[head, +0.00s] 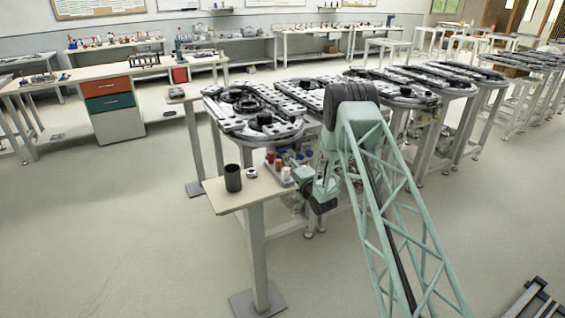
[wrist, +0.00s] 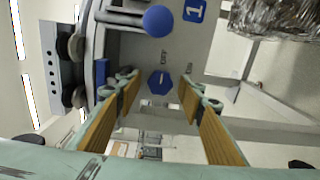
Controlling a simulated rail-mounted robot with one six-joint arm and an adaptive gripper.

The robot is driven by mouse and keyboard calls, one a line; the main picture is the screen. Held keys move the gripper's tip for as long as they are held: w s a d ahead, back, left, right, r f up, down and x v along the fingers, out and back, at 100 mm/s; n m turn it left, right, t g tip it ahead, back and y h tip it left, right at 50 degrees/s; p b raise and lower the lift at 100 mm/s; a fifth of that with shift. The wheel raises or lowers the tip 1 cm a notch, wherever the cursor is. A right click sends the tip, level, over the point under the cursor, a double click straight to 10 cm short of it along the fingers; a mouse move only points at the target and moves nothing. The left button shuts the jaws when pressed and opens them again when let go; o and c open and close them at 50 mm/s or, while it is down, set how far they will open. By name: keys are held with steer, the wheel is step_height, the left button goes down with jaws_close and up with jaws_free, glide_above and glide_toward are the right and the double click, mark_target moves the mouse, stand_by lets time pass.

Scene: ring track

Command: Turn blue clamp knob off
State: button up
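In the wrist view a blue six-sided knob (wrist: 158,83) sits on a grey panel (wrist: 135,58), with small dark lettering, seemingly "OFF", above it in the picture. More lettering near the right finger is too small to read. My gripper (wrist: 157,92) is open, with its two wood-coloured finger pads on either side of the knob and gaps on both sides. I see no contact. A round blue ball-shaped knob (wrist: 158,20) and a blue plate marked "1" (wrist: 194,10) are higher in the picture. In the head view my arm largely hides the gripper and the panel.
In the head view a small stand (head: 240,196) holding a dark cup (head: 233,178) is left of my gripper. Ring-track tables (head: 262,132) stand behind it. In the wrist view crumpled shiny foil-like material (wrist: 275,18) is at upper right. Floor at left is open.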

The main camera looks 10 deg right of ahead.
steer(key=shift+s, duration=0.2)
steer(key=v, duration=1.1)
steer(key=shift+s+d, duration=0.2)
steer(key=shift+s, duration=0.1)
steer(key=shift+r, duration=0.1)
